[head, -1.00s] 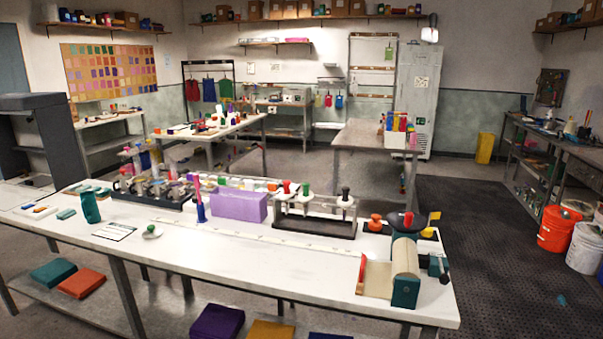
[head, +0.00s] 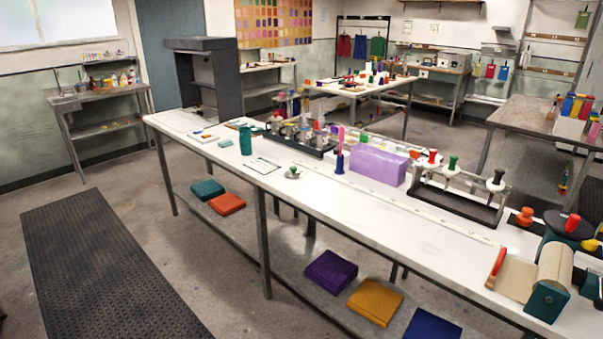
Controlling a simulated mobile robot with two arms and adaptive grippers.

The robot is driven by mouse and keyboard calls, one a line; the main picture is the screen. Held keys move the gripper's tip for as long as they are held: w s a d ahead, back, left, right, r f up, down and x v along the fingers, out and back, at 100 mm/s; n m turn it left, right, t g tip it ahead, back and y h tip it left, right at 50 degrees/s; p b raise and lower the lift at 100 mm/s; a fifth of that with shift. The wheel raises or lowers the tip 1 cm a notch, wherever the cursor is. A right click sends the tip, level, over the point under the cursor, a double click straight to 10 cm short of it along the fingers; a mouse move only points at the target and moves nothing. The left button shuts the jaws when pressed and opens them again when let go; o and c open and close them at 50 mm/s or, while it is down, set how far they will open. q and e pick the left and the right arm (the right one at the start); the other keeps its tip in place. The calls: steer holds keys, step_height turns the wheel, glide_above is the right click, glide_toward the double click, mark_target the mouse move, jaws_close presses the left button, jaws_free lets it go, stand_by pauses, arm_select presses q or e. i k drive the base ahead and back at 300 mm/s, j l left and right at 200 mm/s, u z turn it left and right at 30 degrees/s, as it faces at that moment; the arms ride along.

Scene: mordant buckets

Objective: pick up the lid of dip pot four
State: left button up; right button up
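A dark rack (head: 298,143) holding several small metal pots stands on the long white table. The pots are small at this distance, and I cannot read any numbers or tell which is pot four. A small pale round piece with a green knob (head: 293,173), which looks like a lid, lies on the table in front of the rack. Neither of my grippers shows in the head view.
The long white table (head: 400,230) also bears a teal bottle (head: 245,140), a purple block (head: 380,165), a rack of knobbed stampers (head: 458,195) and a roller device (head: 548,280). Folded cloths (head: 331,270) lie on its lower shelf. Floor at the left is open, with a dark mat (head: 105,255).

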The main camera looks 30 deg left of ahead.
mark_target(293, 173)
steer(key=i+j+u, duration=0.15)
steer(key=i, duration=0.4)
steer(key=i+j+u, duration=0.15)
steer(key=i, duration=0.35)
